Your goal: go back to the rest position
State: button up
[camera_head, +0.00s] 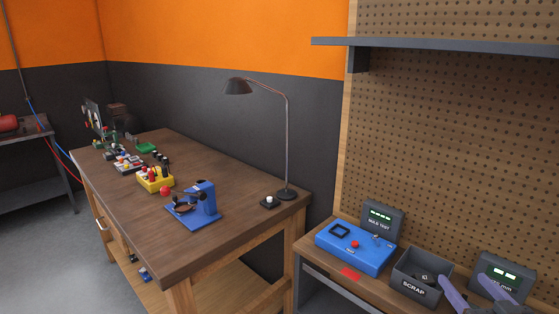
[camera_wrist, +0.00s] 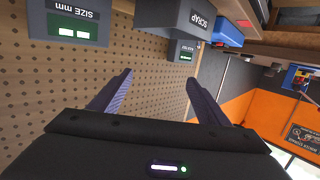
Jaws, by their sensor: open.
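My gripper (camera_head: 473,291) shows at the lower right edge of the head view, with its two purple-grey fingers apart. It is beside the grey SCRAP bin (camera_head: 413,288) and in front of a grey display box (camera_head: 503,275) with green digits. In the wrist view, which is upside down, my gripper (camera_wrist: 158,93) is open with nothing between the fingers. Beyond the fingers there is pegboard (camera_wrist: 150,60). The rest of my arm is out of view.
The SCRAP bin holds a small dark part. Left of it are a blue test box (camera_head: 355,247) and a BULB TEST display (camera_head: 382,217). A grey shelf (camera_head: 440,47) juts from the pegboard. A wooden workbench (camera_head: 235,218) carries a lamp (camera_head: 287,140) and a blue fixture (camera_head: 195,205).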

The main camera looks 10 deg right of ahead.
jog(key=w+a+r+g+h, duration=0.1)
jog(key=w+a+r+g, duration=0.15)
jog(key=a, duration=0.25)
jog(key=w+a+r+g+h, duration=0.2)
jog(key=a+r+g, duration=0.1)
jog(key=a, duration=0.3)
jog(key=s+a+g+y, duration=0.1)
jog(key=s+a+y, duration=0.1)
jog(key=s+a, duration=0.2)
jog(key=s+a+f+n+g+y, duration=0.1)
jog(key=s+a, duration=0.4)
jog(key=a, duration=0.6)
jog(key=s+a+n+g+y, duration=0.1)
jog(key=s+a+g+y, duration=0.1)
jog(key=a, duration=0.6)
jog(key=shift+s+a+f+g+y, duration=0.2)
jog(key=shift+s+f+g+y, duration=0.25)
jog(key=shift+s, duration=0.75)
jog(key=shift+r, duration=0.15)
jog(key=shift+c, duration=0.4)
